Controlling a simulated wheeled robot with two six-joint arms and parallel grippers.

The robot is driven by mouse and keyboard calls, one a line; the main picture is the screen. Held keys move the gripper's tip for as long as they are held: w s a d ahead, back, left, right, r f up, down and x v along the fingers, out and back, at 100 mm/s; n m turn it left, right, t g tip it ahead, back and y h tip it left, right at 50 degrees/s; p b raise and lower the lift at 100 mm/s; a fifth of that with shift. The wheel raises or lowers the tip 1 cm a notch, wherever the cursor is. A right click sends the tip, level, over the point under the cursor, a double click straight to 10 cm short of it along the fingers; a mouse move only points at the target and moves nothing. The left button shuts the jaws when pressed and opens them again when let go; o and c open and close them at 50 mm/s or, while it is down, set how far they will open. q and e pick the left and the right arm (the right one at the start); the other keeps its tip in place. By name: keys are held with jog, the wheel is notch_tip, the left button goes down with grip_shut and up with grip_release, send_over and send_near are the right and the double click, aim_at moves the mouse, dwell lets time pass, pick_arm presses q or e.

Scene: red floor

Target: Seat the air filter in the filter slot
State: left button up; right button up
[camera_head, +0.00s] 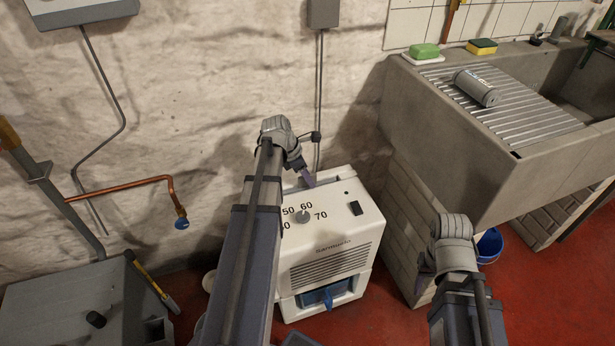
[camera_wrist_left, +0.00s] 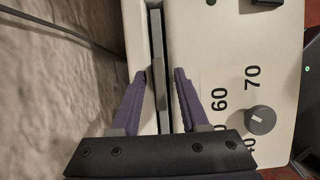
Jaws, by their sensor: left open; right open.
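The white dehumidifier (camera_head: 330,235) stands against the stone wall, with a dial knob and a dark switch on top. In the left wrist view a thin grey panel, which looks like the air filter (camera_wrist_left: 158,62), stands edge-up in the dark filter slot (camera_wrist_left: 153,12) along the machine's back. How deep it sits I cannot tell. My left gripper (camera_head: 308,178) is over the machine's rear top; in the wrist view its open purple fingers (camera_wrist_left: 160,75) lie on either side of the panel, with gaps. My right gripper (camera_head: 422,272) is open, apart from the machine, beside the brick sink support.
The stone sink (camera_head: 450,140) at the right holds a grey cylinder (camera_head: 475,88) on its ribbed drainboard. A copper pipe (camera_head: 120,190) juts from the left wall. A grey box (camera_head: 70,300) stands at lower left. Red floor (camera_head: 385,315) is clear right of the machine.

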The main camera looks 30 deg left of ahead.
pick_arm(q)
jog(key=p+v, duration=1.1)
jog(key=v, duration=0.1)
jog(key=shift+r, duration=0.15)
jog(key=shift+d, duration=0.1)
jog(key=s+d+r+m+g+y+p, duration=0.1)
jog(key=s+d+r+m+p, duration=0.3)
jog(key=d+m, duration=0.6)
jog(key=s+d+r+m+g+y+p, duration=0.1)
jog(key=s+d+r+m+p, duration=0.3)
jog(key=d+r+m+p, duration=0.3)
jog(key=s+d+r+m+g+y+p, duration=0.1)
jog(key=s+d+r+m+p, duration=0.4)
jog(key=d+m, duration=0.9)
jog(key=d+r+y+p, duration=0.1)
jog(key=d+p, duration=0.1)
jog(key=p, duration=0.1)
jog(key=shift+d+m+g, duration=0.2)
jog(key=shift+m+g, duration=0.1)
jog(key=shift+r, duration=0.15)
